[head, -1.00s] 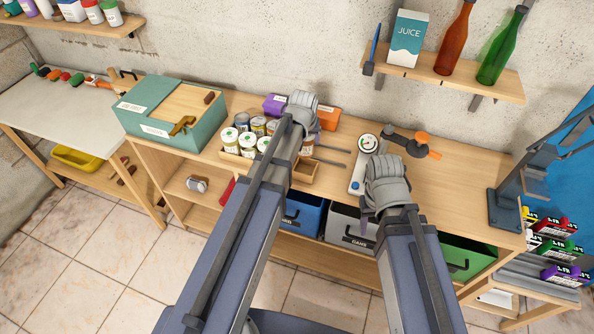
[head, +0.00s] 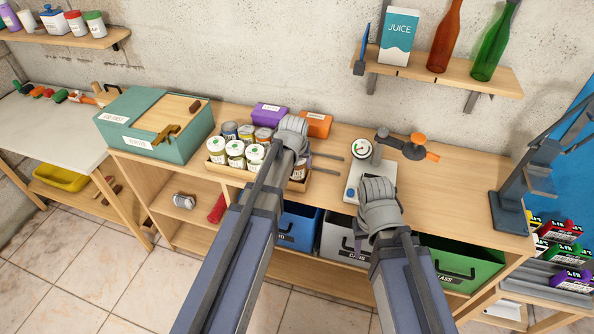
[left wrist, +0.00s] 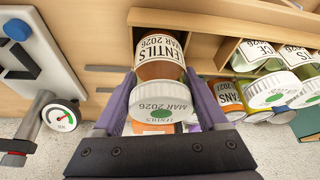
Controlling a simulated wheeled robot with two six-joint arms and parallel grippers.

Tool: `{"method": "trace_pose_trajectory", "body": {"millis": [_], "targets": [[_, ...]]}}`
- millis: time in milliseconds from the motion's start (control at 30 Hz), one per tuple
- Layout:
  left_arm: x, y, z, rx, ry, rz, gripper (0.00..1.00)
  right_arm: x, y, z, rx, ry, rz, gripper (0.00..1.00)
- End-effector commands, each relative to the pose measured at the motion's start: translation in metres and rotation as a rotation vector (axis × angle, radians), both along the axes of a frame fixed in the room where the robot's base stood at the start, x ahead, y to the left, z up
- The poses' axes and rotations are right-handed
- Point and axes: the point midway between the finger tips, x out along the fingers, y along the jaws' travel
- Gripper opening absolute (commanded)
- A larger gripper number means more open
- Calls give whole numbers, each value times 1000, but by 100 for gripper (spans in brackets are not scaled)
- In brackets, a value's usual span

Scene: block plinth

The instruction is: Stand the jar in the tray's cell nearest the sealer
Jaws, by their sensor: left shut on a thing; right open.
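My left gripper (head: 296,152) is shut on a jar with a white, green-dotted lid and a brown body (head: 300,169). In the left wrist view the jar, labelled "LENTILS" (left wrist: 158,48), sits between the gripper's fingers (left wrist: 160,115). Its lower part is at or in the right end cell of the wooden tray (head: 216,177); I cannot tell whether it touches the cell's floor. This cell is on the side of the gauge device (head: 375,178), which looks like the sealer. My right gripper (head: 362,237) is open in front of that device, its fingers partly hidden.
Purple (head: 269,114) and orange (head: 316,124) boxes stand behind. A teal bin (head: 155,125) stands left. An orange-handled tool (head: 415,150) lies right, with bare bench beyond it.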

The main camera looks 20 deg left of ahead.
Motion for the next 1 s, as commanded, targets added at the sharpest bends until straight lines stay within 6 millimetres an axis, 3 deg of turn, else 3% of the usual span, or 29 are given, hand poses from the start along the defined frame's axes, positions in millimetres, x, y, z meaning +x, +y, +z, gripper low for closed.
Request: {"method": "trace_pose_trajectory", "body": {"millis": [33, 100, 533, 567, 767, 1000], "targets": [[0, 0, -14, 0, 0, 0, 0, 0, 0, -14, 0, 0, 0, 50], [0, 0, -20, 0, -1, 0, 0, 0, 0, -20, 0, 0, 0, 50], [0, 0, -23, 0, 0, 0, 0, 0, 0, -23, 0, 0, 0, 50], [0, 0, -23, 0, 0, 0, 77, 0, 0, -23, 0, 0, 0, 50], [0, 0, -22, 0, 0, 0, 99, 0, 0, -22, 0, 0, 0, 50], [0, 0, -22, 0, 0, 0, 100, 0, 0, -22, 0, 0, 0, 50]]}}
